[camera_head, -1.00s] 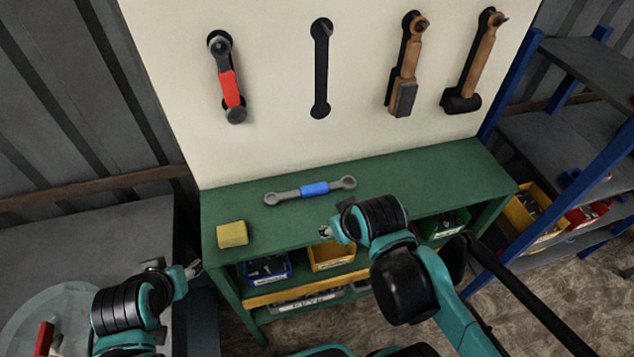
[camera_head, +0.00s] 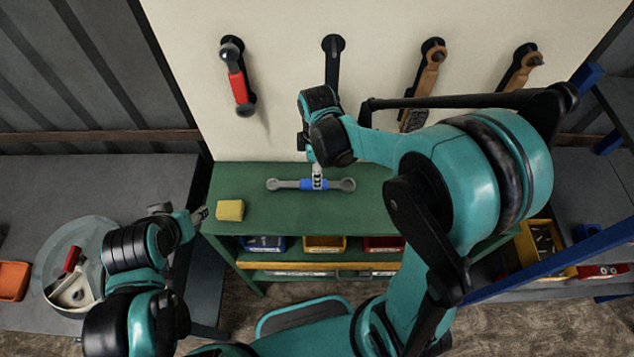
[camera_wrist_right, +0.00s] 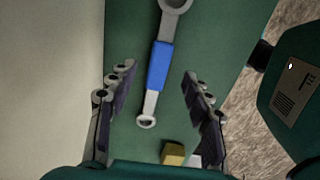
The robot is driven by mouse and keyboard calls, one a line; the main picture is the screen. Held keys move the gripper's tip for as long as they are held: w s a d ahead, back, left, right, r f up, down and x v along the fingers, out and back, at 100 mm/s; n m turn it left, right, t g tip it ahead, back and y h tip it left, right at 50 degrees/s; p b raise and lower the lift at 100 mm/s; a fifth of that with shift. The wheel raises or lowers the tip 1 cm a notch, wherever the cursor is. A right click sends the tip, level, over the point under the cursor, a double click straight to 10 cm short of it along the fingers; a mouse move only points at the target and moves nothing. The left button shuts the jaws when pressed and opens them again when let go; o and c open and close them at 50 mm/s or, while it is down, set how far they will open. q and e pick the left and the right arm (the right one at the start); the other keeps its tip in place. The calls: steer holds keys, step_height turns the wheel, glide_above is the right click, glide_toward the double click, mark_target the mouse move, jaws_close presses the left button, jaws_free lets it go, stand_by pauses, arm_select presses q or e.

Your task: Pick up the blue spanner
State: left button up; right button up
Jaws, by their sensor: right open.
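The blue spanner (camera_head: 290,184) lies flat on the green workbench (camera_head: 240,180), grey with a blue middle grip. It also shows in the right wrist view (camera_wrist_right: 158,68), running between the two fingers. My right gripper (camera_head: 317,172) is above the blue grip, pointing down; in the wrist view its fingers (camera_wrist_right: 155,100) are apart on either side of the spanner with nothing between them held. My left gripper (camera_head: 200,214) is at the left, beside the bench's left end and away from the spanner; its fingertips are too small to judge.
A yellow block (camera_head: 230,210) sits on the bench left of the spanner. Bins stand on the shelf below. A grey table (camera_head: 150,180) is at the left.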

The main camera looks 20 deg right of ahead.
mark_target(311, 184)
step_height(311, 184, down, 5)
steer(key=shift+r+b, duration=0.1)
steer(key=shift+b, duration=0.4)
jaws_close()
steer(key=shift+r, duration=0.15)
